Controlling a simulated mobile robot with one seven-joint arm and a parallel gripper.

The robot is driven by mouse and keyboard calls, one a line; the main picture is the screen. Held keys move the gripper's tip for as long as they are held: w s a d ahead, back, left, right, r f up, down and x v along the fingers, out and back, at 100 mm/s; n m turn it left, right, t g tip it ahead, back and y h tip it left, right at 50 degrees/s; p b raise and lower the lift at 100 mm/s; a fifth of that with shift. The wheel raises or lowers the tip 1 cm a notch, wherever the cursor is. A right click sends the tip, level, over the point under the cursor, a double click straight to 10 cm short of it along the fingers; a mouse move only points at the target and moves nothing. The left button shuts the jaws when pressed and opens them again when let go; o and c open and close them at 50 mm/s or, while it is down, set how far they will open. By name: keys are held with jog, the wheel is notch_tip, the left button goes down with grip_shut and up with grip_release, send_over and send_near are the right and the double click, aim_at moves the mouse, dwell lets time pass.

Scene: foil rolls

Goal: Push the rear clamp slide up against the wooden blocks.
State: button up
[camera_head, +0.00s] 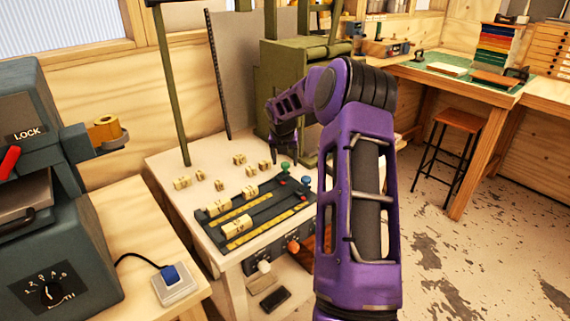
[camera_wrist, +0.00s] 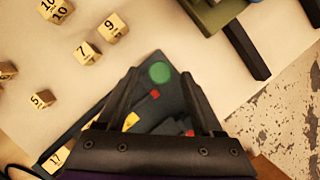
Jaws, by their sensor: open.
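A dark fixture (camera_head: 262,213) with two long channels and yellow strips lies on the pale table. The rear clamp slide has a green knob (camera_head: 285,167) at the fixture's far right end. Wooden blocks (camera_head: 219,206) (camera_head: 250,192) stand in the rear channel, left of the slide with a gap between. My gripper (camera_head: 285,158) is open, pointing down above the rear slide. In the wrist view the green knob (camera_wrist: 160,72) shows between my fingertips (camera_wrist: 160,78), below them; contact cannot be told.
A front slide has a blue knob (camera_head: 307,181), and its channel holds a wooden block (camera_head: 237,225). Several loose numbered blocks (camera_head: 220,185) lie behind the fixture. A green press frame (camera_head: 285,65) stands at the back. A blue-grey machine (camera_head: 50,230) stands at left.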

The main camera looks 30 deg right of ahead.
jog(key=shift+w+d+f, duration=0.15)
jog(key=shift+w+f, duration=0.05)
jog(key=shift+f, duration=0.35)
grip_shut()
dwell(1.1)
